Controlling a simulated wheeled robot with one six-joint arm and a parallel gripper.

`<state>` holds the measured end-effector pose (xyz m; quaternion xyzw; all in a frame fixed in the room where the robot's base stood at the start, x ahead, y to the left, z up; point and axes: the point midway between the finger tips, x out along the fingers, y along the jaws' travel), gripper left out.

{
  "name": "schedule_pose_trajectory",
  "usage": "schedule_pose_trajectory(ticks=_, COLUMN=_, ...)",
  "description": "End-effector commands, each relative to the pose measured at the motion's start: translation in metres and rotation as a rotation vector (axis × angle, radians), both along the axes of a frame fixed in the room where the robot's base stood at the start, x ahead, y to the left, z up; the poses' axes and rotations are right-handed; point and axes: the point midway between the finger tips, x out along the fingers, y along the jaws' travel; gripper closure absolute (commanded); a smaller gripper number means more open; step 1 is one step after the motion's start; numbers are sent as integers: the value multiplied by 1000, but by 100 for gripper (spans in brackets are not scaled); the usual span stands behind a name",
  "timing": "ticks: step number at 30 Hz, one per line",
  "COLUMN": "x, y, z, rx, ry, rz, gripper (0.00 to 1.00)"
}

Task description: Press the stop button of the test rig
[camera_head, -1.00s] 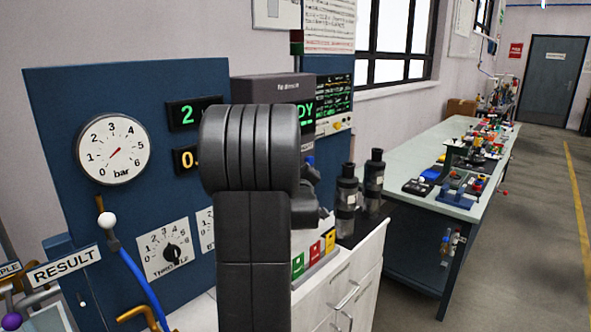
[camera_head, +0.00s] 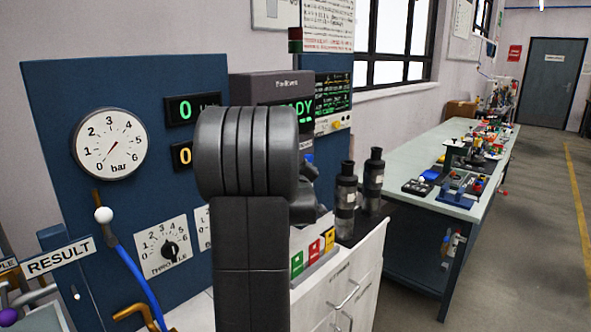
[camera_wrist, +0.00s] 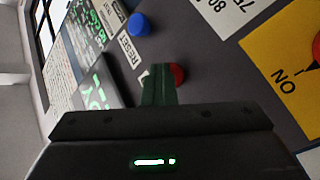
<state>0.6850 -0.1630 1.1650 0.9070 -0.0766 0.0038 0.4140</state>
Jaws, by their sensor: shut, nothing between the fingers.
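In the wrist view my gripper (camera_wrist: 160,70) is shut and empty, its greenish fingers together. A round red button (camera_wrist: 178,73) on the dark panel shows just beside the fingertips, partly hidden by them. I cannot tell whether they touch it. A blue button (camera_wrist: 139,23) sits farther up on the same panel. In the head view the test rig is a blue panel (camera_head: 60,190) with a pressure gauge (camera_head: 110,145) near 0 and a green digit display (camera_head: 184,110) reading 0. My arm hides the red button there.
Two dark bottles (camera_head: 345,198) stand on the cabinet at right. A long workbench (camera_head: 420,155) holds many small parts. The floor at right is clear.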

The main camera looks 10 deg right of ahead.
Motion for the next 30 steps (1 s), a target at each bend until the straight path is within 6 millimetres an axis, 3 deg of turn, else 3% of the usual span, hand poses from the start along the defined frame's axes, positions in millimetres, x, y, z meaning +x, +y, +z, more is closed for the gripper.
schedule_pose_trajectory(ticks=10, x=-1, y=1, z=6, rx=-5, ry=-13, rz=8, gripper=100)
schedule_pose_trajectory(ticks=30, x=-47, y=-36, z=2, rx=-2, ry=-4, rz=2, gripper=100)
